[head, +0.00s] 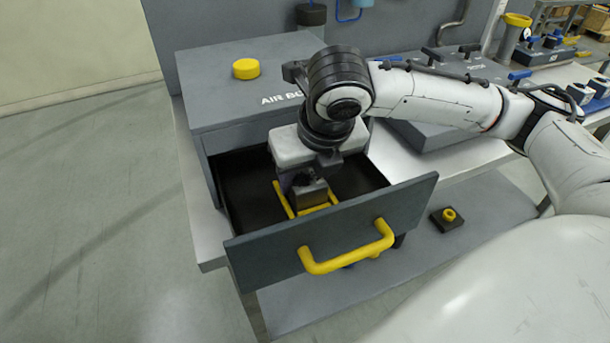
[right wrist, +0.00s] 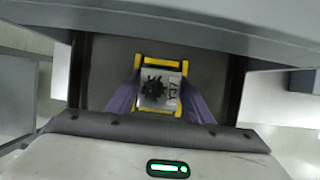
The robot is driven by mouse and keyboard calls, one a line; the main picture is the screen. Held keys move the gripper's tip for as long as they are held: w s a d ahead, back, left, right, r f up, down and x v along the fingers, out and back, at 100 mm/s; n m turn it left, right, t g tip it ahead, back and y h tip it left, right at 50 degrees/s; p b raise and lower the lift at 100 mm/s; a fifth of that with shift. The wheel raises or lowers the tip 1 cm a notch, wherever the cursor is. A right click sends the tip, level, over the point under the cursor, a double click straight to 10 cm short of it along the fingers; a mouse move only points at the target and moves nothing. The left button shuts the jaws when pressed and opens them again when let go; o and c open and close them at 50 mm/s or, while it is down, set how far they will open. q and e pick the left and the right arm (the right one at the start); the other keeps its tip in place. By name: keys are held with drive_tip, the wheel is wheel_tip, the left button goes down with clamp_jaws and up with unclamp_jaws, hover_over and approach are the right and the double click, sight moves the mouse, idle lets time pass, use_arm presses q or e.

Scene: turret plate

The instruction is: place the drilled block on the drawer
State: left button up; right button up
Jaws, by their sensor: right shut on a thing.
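The drawer (head: 405,207) is pulled out of a grey cabinet and has a dark floor and a yellow handle (head: 345,257). A yellow outline (head: 283,201) marks a place on that floor; it also shows in the right wrist view (right wrist: 160,62). My right gripper (head: 306,188) points down into the drawer, shut on the drilled block (head: 312,196). In the right wrist view the block (right wrist: 158,90) has a dark patch and lettering on its top, lies between the two fingers and appears within the yellow outline. I cannot tell whether it touches the floor. My left gripper is out of view.
The cabinet top (head: 210,95) carries a yellow round knob (head: 246,68). A grey unit (head: 440,125) stands on the bench to the right. A small dark block with a yellow button (head: 448,215) sits on the lower shelf. The floor at left is clear.

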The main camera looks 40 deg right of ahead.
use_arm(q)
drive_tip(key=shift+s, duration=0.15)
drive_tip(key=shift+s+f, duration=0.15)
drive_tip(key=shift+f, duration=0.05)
use_arm(e)
drive_tip(key=o, duration=1.5)
drive_tip(key=shift+f, duration=0.1)
use_arm(q)
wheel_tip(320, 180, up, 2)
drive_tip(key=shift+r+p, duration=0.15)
drive_tip(key=shift+p, duration=1)
use_arm(e)
drive_tip(key=v, duration=1.2)
drive_tip(key=shift+s, duration=0.1)
